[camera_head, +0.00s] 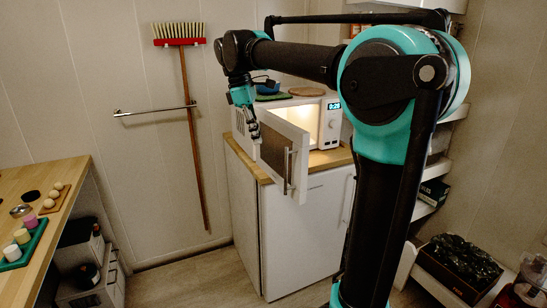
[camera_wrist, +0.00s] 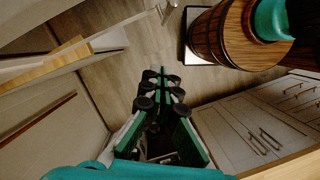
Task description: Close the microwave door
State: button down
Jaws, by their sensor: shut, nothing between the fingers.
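The white microwave (camera_head: 331,124) stands on a wood-topped white cabinet, its lit interior visible. Its door (camera_head: 300,150) stands open, swung out toward the viewer past the cabinet's front edge, with a vertical handle (camera_head: 288,170) on it. My gripper (camera_head: 256,138) is shut and empty, pointing down beside the left, upper part of the door. I cannot tell whether it touches the door.
A broom (camera_head: 188,120) and a towel rail (camera_head: 150,110) are on the wall at left. A wooden counter (camera_head: 60,178) with small items stands at far left. Shelves with a dark crate (camera_head: 455,268) are at right. The floor (camera_head: 195,278) between is clear.

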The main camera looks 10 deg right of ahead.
jog(key=s+d+f, duration=0.1)
jog(key=d+f, duration=0.5)
jog(key=f, duration=0.3)
jog(key=shift+s+d+f, duration=0.15)
jog(key=shift+f, duration=0.15)
